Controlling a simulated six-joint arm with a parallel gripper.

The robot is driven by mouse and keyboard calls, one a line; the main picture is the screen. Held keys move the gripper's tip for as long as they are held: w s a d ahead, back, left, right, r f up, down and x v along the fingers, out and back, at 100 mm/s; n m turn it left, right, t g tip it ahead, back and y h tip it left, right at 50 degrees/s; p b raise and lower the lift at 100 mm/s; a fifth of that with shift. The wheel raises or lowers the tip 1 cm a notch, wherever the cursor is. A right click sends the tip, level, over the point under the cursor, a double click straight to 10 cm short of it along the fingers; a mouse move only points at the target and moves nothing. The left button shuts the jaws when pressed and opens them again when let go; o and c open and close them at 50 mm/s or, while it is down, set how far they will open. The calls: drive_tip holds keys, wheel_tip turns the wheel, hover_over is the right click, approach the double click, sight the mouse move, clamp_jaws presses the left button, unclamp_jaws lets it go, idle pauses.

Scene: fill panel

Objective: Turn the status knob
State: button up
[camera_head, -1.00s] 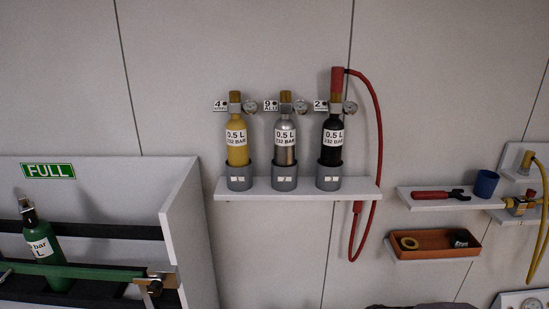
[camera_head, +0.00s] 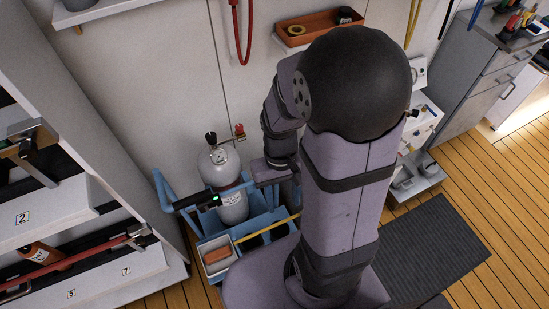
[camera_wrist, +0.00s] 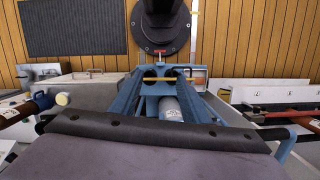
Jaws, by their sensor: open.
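No knob marked as status can be made out in the current views. A grey cylinder (camera_head: 228,185) stands upright in a blue carrier (camera_head: 208,243), with a black knob (camera_head: 210,138) and a gauge on top. The cylinder (camera_wrist: 171,110) and carrier (camera_wrist: 125,103) also show in the wrist view.
A white rack (camera_head: 95,210) with numbered shelves stands at left. An orange tray (camera_head: 318,27) hangs on the wall; a red hose (camera_head: 243,40) hangs beside it. A dark mat (camera_head: 430,250) lies on the wood floor at right. My arm hides the middle.

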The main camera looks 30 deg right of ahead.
drive_tip(key=w+d+f+m+b, duration=0.1)
drive_tip(key=w+d+f+b, duration=0.4)
drive_tip(key=f, duration=0.4)
drive_tip(key=w, duration=0.4)
drive_tip(key=w+d+m+t, duration=0.1)
drive_tip(key=w, duration=0.3)
drive_tip(key=w+d+m, duration=0.1)
drive_tip(key=w, duration=0.3)
drive_tip(key=shift+w+d, duration=0.1)
drive_tip(key=shift+d, duration=0.1)
drive_tip(key=w+r+m, duration=0.1)
drive_tip(key=w, duration=0.1)
drive_tip(key=w+d+r+m+t, duration=0.1)
drive_tip(key=w+r, duration=0.1)
drive_tip(key=shift+w+d+r+m, duration=0.1)
drive_tip(key=shift+w+r+m, duration=0.05)
drive_tip(key=shift+w+m, duration=0.15)
drive_tip(key=shift+s+m, duration=0.4)
drive_tip(key=shift+m, duration=0.5)
drive_tip(key=shift+p, duration=0.3)
drive_tip(key=shift+f+p, duration=0.55)
drive_tip(key=shift+f, duration=3.15)
drive_tip(key=c, duration=1)
